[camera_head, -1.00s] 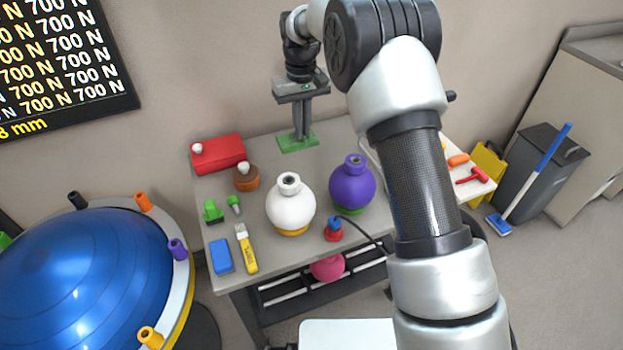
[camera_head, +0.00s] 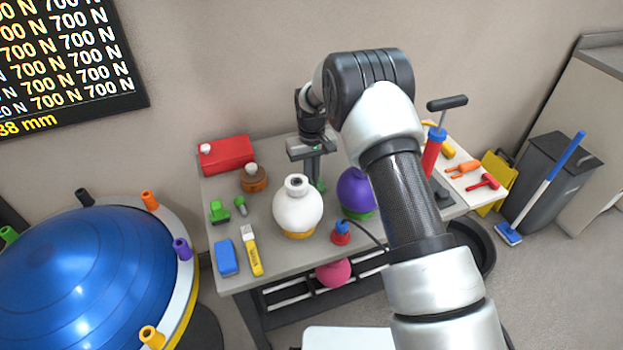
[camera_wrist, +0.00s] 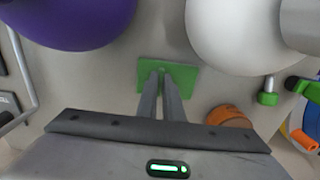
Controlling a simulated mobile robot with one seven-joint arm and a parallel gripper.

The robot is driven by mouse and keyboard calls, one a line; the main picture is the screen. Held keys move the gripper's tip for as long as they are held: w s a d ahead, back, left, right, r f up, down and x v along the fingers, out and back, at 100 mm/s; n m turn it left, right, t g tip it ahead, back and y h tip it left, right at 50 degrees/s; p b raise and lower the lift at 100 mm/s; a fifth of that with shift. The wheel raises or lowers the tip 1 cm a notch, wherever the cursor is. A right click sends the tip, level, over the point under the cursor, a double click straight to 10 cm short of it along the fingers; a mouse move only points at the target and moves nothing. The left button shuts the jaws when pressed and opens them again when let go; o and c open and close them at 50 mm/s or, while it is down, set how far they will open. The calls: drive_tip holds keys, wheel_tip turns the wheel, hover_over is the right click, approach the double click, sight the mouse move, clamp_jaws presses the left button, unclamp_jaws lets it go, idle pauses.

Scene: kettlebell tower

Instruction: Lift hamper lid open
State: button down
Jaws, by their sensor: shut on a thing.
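A dark grey bin (camera_head: 551,180) stands on the floor at the right; it is the only thing that looks like a hamper. Its top (camera_head: 568,148) looks closed. My gripper (camera_head: 317,181) is far to the left of it, over the grey table, between a white round kettlebell (camera_head: 298,211) and a purple one (camera_head: 354,190). In the wrist view the two fingers (camera_wrist: 166,77) are close together on a flat green block (camera_wrist: 187,77). In the head view only a bit of this block (camera_head: 320,186) shows; the kettlebells hide the rest.
A blue-handled mop (camera_head: 541,186) leans in front of the bin, with a yellow floor sign (camera_head: 494,180) beside it. The grey table (camera_head: 270,278) carries a red box (camera_head: 226,154), a brown weight (camera_head: 253,180) and several tools. A blue dome (camera_head: 85,275) stands at the left.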

drive_tip(key=shift+f, duration=0.2)
drive_tip(key=shift+f, duration=0.15)
drive_tip(key=c, duration=1.9)
unclamp_jaws()
